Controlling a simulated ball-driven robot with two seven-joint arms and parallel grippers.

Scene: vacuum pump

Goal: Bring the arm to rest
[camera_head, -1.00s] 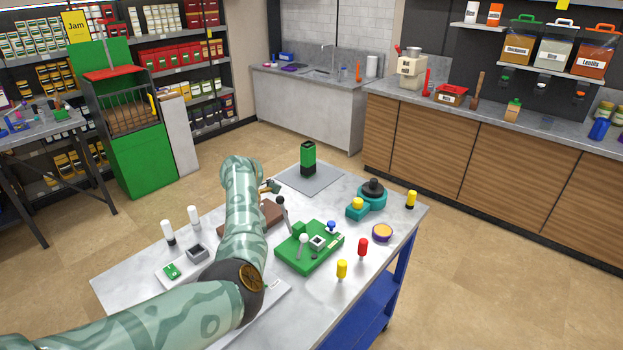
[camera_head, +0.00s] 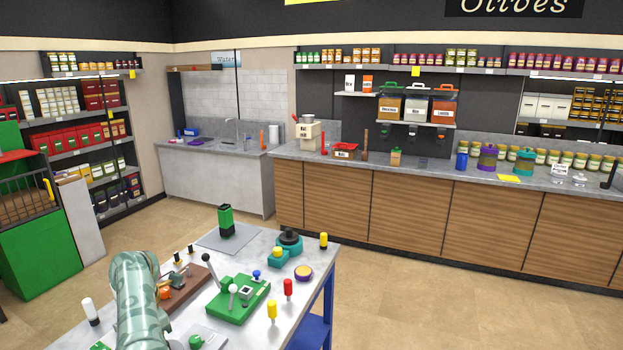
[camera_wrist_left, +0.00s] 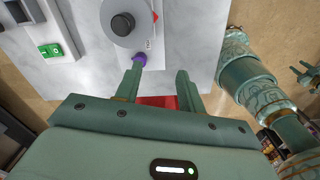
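My left arm (camera_head: 138,300) rises at the lower left in the head view, over the left part of the worktable (camera_head: 325,262). Its gripper does not show there. In the left wrist view my left gripper (camera_wrist_left: 158,77) has its two fingers apart, with a clear gap and nothing held between them. A small purple piece (camera_wrist_left: 139,59) on the pale tabletop lies just beyond the left fingertip. A patterned green arm link (camera_wrist_left: 250,80) of mine shows at the right. A small dark claw-like shape at the right edge may be my right gripper; its state is unclear.
On the table are a green fixture (camera_head: 238,312), a teal pump part (camera_head: 284,258), a green-black block (camera_head: 226,221), a purple-rimmed yellow disc (camera_head: 303,272), and red (camera_head: 288,288) and yellow (camera_head: 272,311) handled tools. Floor separates it from the wooden counter (camera_head: 405,215).

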